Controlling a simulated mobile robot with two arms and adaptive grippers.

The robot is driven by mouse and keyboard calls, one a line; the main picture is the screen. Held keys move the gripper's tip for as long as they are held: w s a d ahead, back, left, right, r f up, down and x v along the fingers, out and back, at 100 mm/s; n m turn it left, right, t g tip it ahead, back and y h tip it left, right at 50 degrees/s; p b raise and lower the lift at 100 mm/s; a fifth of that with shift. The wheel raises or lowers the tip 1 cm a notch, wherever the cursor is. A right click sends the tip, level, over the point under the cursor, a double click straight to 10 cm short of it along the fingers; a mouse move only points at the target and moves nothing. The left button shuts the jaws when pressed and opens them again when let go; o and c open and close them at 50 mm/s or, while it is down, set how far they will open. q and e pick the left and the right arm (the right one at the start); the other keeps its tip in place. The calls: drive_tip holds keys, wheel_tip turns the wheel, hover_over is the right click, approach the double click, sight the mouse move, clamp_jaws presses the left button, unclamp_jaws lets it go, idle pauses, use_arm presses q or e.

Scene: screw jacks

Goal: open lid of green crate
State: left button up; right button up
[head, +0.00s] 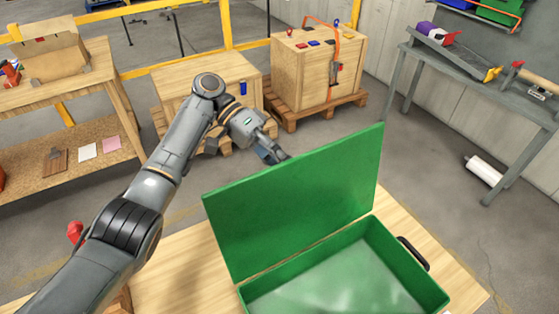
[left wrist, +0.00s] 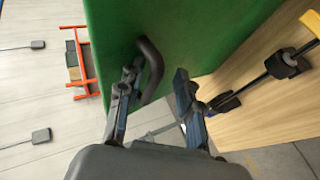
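The green crate (head: 432,290) stands on a light wooden table, with its inside in view. Its green lid (head: 300,205) is raised and stands steeply along the crate's far-left edge. My left gripper (head: 272,154) is at the top edge on the far side of the lid. In the left wrist view, the lid (left wrist: 190,30) carries a black curved handle (left wrist: 154,66). The left gripper (left wrist: 157,82) has its fingers spread, with the handle between them, nearer the left finger. My right gripper is not in view.
The crate has a black side handle (head: 414,253). The wooden table (head: 180,270) has bare surface left of the crate. Wooden boxes (head: 318,70) on pallets stand behind, a shelved workbench (head: 75,100) is at left, and a grey bench (head: 470,90) is at right.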

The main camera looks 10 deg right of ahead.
use_arm(q)
drive_tip(key=v, duration=0.7)
drive_tip(key=shift+w, duration=0.25)
drive_tip(key=shift+r, duration=0.1)
drive_tip(key=c, duration=0.7)
drive_tip(key=shift+d+r+n+y, duration=0.2)
drive_tip(key=shift+d+n+y, duration=0.05)
drive_tip(key=shift+n+y, duration=0.3)
clamp_jaws()
drive_tip(key=d+r+n+t+y+b, duration=0.45)
drive_tip(key=r+n+t+y, duration=0.25)
drive_tip(key=n+t+y, duration=0.5)
wheel_tip(320, 180, down, 10)
drive_tip(key=s+n+g+h+p, duration=0.1)
drive_tip(key=n+h+p, duration=0.1)
drive_tip(key=h+p, duration=0.1)
drive_tip(key=shift+r+p, duration=0.2)
drive_tip(key=shift+p, duration=0.45)
